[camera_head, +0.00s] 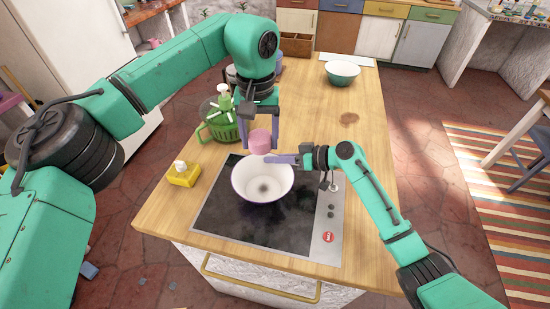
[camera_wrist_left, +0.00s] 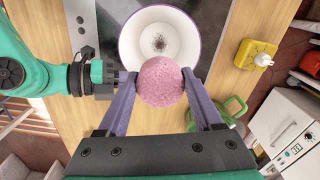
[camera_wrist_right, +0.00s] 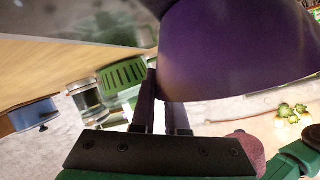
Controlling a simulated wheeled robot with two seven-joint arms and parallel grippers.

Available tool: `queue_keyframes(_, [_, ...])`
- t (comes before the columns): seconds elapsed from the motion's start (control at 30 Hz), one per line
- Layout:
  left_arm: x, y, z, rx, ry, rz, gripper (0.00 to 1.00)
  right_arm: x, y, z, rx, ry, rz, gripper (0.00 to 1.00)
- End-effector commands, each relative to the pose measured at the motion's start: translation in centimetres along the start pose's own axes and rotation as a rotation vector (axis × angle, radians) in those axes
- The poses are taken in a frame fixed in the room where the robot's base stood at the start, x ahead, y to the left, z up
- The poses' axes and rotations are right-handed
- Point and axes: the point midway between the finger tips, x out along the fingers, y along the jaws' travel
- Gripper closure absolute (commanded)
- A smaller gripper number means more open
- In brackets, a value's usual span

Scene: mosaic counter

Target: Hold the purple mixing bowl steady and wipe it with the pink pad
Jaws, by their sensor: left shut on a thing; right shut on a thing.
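The purple mixing bowl (camera_head: 248,187) stands upright on the black cooktop, its inside white with a dark speckled smudge (camera_head: 263,188) at the bottom. Its purple outside fills the upper right wrist view (camera_wrist_right: 235,50). My right gripper (camera_head: 272,159) is shut on the bowl's far rim. My left gripper (camera_head: 261,136) points down and is shut on the round pink pad (camera_head: 260,144). The pad is beyond the far rim in the head view; in the left wrist view (camera_wrist_left: 160,84) it overlaps the rim and is clear of the smudge. Whether it touches the bowl cannot be told.
The black cooktop (camera_head: 220,215) is set in the wooden counter (camera_head: 345,110). A yellow sponge holder with a dispenser (camera_head: 184,175) stands left of the bowl. A green basket (camera_head: 218,126) is close to my left gripper. A green-and-white bowl (camera_head: 342,73) stands at the back.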

Motion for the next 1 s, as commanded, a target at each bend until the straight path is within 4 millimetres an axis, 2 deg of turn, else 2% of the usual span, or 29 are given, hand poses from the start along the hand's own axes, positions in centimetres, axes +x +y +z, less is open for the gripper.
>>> queue_keyframes(0.33, [0.3,0.0,0.1,0.001,-0.002,0.0,0.77,0.0,0.0,0.2,0.002,-0.005,0.0,1.0])
queue_keyframes(0.53, [4.4,0.1,0.4,0.003,-0.006,0.003,0.77,0.0,0.0,0.2,0.002,-0.005,0.0,1.0])
queue_keyframes(0.83, [7.2,0.1,0.4,-0.001,-0.002,0.001,0.77,0.0,0.0,0.3,0.002,-0.005,0.0,1.0])
queue_keyframes(1.0, [7.8,0.1,0.3,-0.001,0.001,0.0,0.77,0.0,0.0,0.3,0.002,-0.005,0.0,1.0])
